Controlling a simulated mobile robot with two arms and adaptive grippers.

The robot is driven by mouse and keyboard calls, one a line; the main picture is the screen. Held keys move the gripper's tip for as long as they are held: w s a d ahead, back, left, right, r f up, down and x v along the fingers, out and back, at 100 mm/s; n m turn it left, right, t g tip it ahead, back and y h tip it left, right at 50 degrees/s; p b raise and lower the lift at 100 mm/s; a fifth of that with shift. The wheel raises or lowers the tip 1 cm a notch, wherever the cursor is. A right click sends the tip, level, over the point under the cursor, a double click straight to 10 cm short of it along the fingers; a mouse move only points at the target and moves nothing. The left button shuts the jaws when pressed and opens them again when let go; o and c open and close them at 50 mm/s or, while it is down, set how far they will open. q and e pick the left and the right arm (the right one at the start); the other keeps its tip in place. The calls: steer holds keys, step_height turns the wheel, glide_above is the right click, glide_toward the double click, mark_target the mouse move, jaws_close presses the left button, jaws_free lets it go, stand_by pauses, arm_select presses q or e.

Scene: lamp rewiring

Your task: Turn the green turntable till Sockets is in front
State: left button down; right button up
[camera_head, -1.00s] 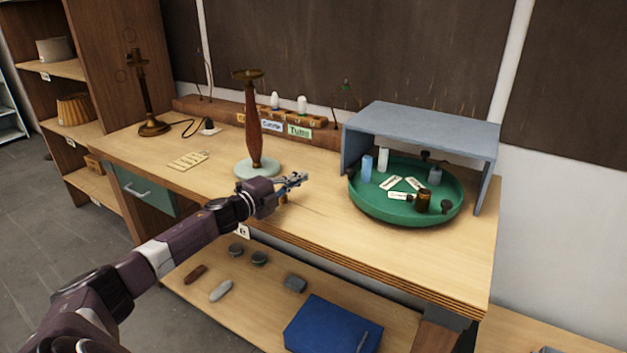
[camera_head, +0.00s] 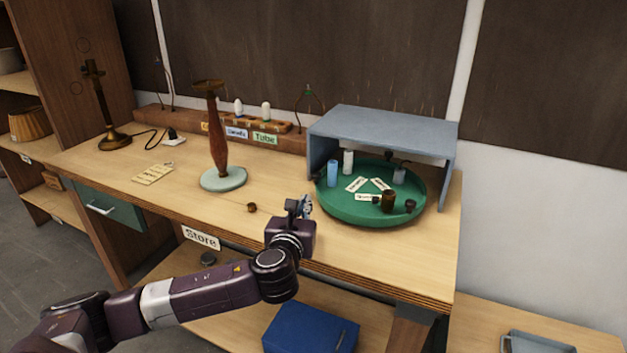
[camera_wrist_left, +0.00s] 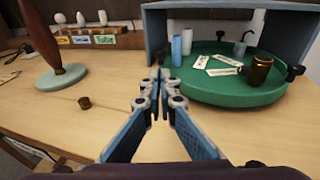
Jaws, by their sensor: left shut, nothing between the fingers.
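The green turntable (camera_head: 350,214) is a round tray with a raised rim, standing partly under a grey-blue open-fronted cover (camera_head: 385,126). It carries a blue cylinder (camera_head: 333,173), a white cylinder (camera_head: 348,162), a brown jar (camera_head: 389,201), dark knobs and several white labels whose words are too small to read. My left gripper (camera_head: 304,205) is shut and empty, just left of the turntable's front-left rim. In the left wrist view the fingertips (camera_wrist_left: 159,74) meet beside the green rim (camera_wrist_left: 215,97), and I cannot tell if they touch it. My right gripper is not in view.
A lamp column on a pale round base (camera_head: 223,179) stands left of my gripper, with a small brown cap (camera_head: 252,208) nearer. A wooden rack with bulbs and a Tube label (camera_head: 264,138) stands behind. The bench front between them is clear.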

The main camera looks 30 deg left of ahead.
mark_target(315, 177)
arm_select(q)
steer(key=p+x, duration=0.1)
steer(key=x, duration=1.3)
steer(key=shift+f, duration=0.1)
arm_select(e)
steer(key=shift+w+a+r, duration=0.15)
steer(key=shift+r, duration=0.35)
